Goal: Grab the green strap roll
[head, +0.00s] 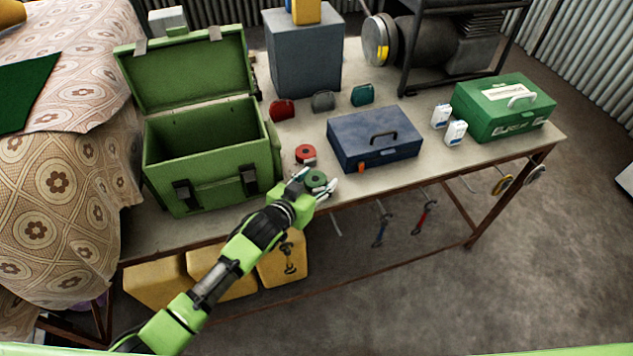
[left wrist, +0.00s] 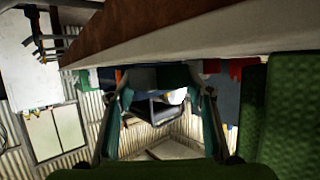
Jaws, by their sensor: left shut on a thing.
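The green strap roll (head: 316,179) is at the front edge of the workbench, just in front of a red roll (head: 305,154). My left gripper (head: 318,187) reaches it from the front left, with its fingers on either side of it, shut on it. The fingers partly cover the roll. I cannot tell whether it still touches the bench top. In the left wrist view both fingers (left wrist: 160,95) show with a gap between them, and the roll is hard to make out there. My right gripper is not in view.
An open green toolbox (head: 212,155) stands close left of the gripper. A closed blue toolbox (head: 374,143) stands close right. Red, grey and teal items (head: 323,101) lie behind. A green case (head: 503,107) is at the right end of the workbench (head: 290,222). Tools hang below its front edge.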

